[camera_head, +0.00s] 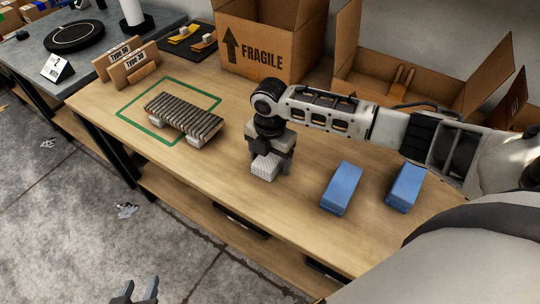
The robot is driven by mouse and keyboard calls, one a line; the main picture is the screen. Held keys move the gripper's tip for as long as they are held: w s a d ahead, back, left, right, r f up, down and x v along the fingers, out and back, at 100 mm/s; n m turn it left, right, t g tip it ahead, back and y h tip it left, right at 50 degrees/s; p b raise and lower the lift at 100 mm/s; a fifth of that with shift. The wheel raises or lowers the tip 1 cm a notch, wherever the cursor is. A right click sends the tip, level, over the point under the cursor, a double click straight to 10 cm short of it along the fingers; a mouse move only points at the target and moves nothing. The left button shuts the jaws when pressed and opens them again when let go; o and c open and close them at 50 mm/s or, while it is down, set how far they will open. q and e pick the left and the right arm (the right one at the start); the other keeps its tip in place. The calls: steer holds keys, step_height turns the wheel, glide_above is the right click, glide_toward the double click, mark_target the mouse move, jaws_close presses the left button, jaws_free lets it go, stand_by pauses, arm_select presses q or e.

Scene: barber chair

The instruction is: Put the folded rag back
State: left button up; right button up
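A small white block with a fine check pattern, which looks like the folded rag (265,168), is at the middle of the wooden workbench. My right gripper (269,158) points down over it, with a finger close on either side. I cannot tell whether the fingers press on it or whether it touches the bench. My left gripper (140,290) shows only its fingertips at the bottom edge, apart and empty, over the floor beside the bench.
The wooden workbench (225,185) bears a green outline (140,126) with a striped slatted stack (184,117) partly over it. Two blue blocks (341,188) (406,187) lie right of my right gripper. A FRAGILE carton (262,48) and an open carton (430,72) stand behind.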

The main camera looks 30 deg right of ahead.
mark_target(270, 157)
step_height(270, 157, up, 12)
steer(key=p, duration=0.1)
steer(key=shift+r, duration=0.2)
stand_by(0.7)
